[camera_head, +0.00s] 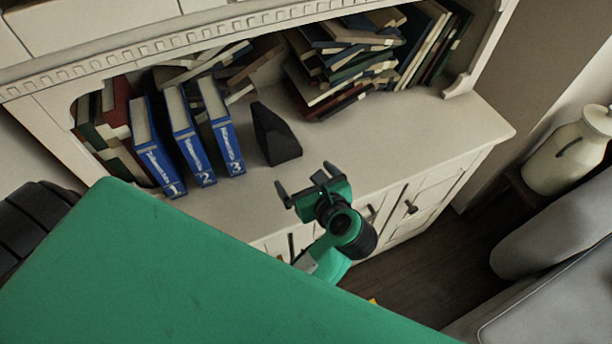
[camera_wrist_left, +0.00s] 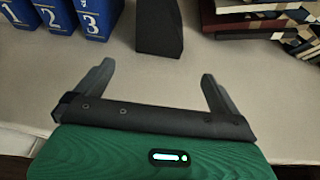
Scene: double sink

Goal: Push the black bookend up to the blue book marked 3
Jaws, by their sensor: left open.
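The black bookend (camera_head: 275,136) stands upright on the cream shelf, a short gap to the right of the blue book marked 3 (camera_head: 222,132). In the left wrist view the bookend (camera_wrist_left: 160,30) is at the top middle, and book 3 (camera_wrist_left: 97,18) is to its left. My left gripper (camera_head: 304,180) is open and empty, in front of the bookend and a little to its right, not touching it. In the left wrist view its two fingers (camera_wrist_left: 157,82) point toward the bookend. My right gripper is not in view.
Blue books marked 2 (camera_head: 190,140) and 1 (camera_head: 155,155) stand left of book 3. A pile of books (camera_head: 345,60) lies behind, right of the bookend. The shelf top (camera_head: 410,125) is bare on the right. A pale jar (camera_head: 568,155) stands far right.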

